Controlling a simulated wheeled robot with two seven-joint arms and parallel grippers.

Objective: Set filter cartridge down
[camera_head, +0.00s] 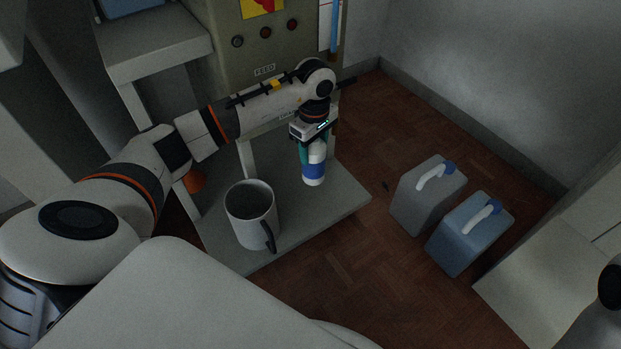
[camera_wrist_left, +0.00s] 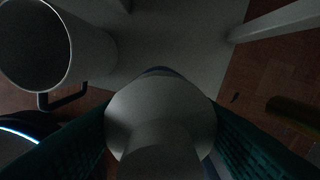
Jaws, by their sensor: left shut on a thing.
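The filter cartridge (camera_head: 314,172), a white cylinder with a blue band, hangs upright from my left gripper (camera_head: 312,148) in the head view. The teal fingers of the left gripper are shut around its upper part. In the left wrist view the white top of the cartridge (camera_wrist_left: 160,110) sits between the two fingers. The cartridge is over the right part of the grey low table (camera_head: 335,203). I cannot tell whether its lower end touches the surface. My right gripper is not in view.
A large grey mug (camera_head: 250,215) with a dark handle stands on the table, left of the cartridge; it also shows in the left wrist view (camera_wrist_left: 35,45). A grey jug (camera_head: 425,200) and a blue jug (camera_head: 465,235) stand on the floor at right. A panelled machine (camera_head: 250,45) stands behind.

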